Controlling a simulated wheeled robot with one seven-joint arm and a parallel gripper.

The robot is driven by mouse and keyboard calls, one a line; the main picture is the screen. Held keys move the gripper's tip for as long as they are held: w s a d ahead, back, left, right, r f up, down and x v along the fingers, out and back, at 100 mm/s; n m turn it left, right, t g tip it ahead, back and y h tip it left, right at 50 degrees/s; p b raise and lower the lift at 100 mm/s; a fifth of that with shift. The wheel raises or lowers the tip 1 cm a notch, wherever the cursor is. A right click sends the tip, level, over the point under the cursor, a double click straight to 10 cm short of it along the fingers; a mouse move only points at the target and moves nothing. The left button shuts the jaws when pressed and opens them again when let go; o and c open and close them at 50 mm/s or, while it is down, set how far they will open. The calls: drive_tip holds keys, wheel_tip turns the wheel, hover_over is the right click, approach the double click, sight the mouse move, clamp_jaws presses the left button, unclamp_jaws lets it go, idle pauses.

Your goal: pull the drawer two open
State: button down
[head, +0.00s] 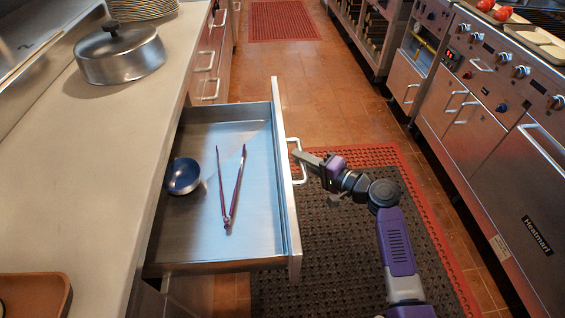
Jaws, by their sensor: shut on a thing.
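A steel drawer (262,258) under the left counter stands pulled out far over the floor. Inside it lie a small dark blue bowl (184,177) and a pair of tongs with dark red handles (231,190). The drawer's bar handle (297,163) is on the outer face of its front panel. My gripper (305,156) comes from the right and is shut on the handle. The fingertips are small in view and partly hidden by the handle.
A dark mat with a red border (350,255) covers the aisle floor. Ovens (530,190) line the right side.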

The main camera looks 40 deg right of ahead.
drive_tip(key=shift+s+d+f, duration=0.1)
drive_tip(key=shift+s+d, duration=0.5)
drive_tip(key=shift+d, duration=0.2)
drive_tip(key=c, duration=1.4)
unclamp_jaws()
drive_tip(key=shift+o, duration=0.2)
drive_tip(key=s+d+r, duration=0.1)
drive_tip(key=s, duration=0.6)
drive_tip(key=shift+s, duration=0.3)
drive_tip(key=shift+d+r, duration=0.1)
